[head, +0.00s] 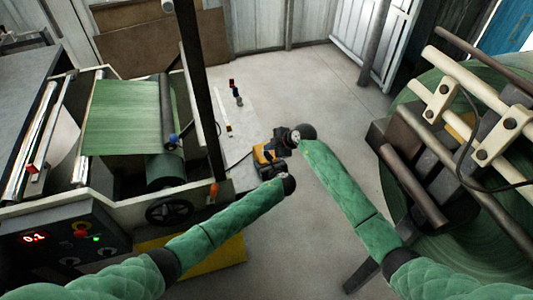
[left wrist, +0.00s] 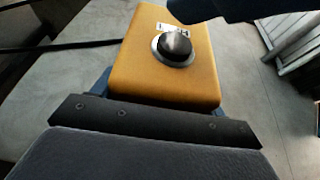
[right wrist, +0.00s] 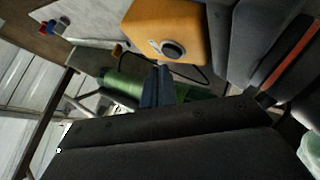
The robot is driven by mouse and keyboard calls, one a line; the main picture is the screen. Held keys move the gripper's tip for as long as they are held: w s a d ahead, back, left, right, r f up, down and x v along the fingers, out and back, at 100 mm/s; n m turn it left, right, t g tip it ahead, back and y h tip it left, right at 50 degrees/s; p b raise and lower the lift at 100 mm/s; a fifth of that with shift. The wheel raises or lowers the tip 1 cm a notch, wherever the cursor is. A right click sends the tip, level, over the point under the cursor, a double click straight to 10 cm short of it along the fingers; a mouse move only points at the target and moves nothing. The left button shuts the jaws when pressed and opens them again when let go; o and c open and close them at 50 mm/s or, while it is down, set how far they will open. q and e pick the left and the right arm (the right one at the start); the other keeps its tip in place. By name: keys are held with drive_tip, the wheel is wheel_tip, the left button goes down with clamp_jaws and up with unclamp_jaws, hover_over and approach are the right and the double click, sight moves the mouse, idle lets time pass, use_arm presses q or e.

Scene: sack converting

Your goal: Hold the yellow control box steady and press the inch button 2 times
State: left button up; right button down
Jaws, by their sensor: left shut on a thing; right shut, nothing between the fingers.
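The yellow control box (head: 260,157) is in the middle of the head view, off the floor, beside the machine. In the left wrist view the box (left wrist: 140,75) shows a round dark button (left wrist: 174,46) in a metal ring, with a white label beside it. My left gripper (head: 270,168) is shut on the box, its blue fingers at the box's sides. My right gripper (head: 275,145) is shut and empty, its fingertips (right wrist: 161,70) close to the button in the right wrist view.
The machine with green film (head: 120,118) stands at the left, with a handwheel (head: 169,211) and a panel (head: 60,245) reading 0.1. A large green roll (head: 400,95) on a frame stands at the right. Open floor (head: 320,85) lies between. A cable hangs near the box.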

drive_tip(key=shift+f, duration=0.85)
idle(1.6)
drive_tip(key=shift+r, duration=3.4)
use_arm(q)
drive_tip(key=o, duration=1.2)
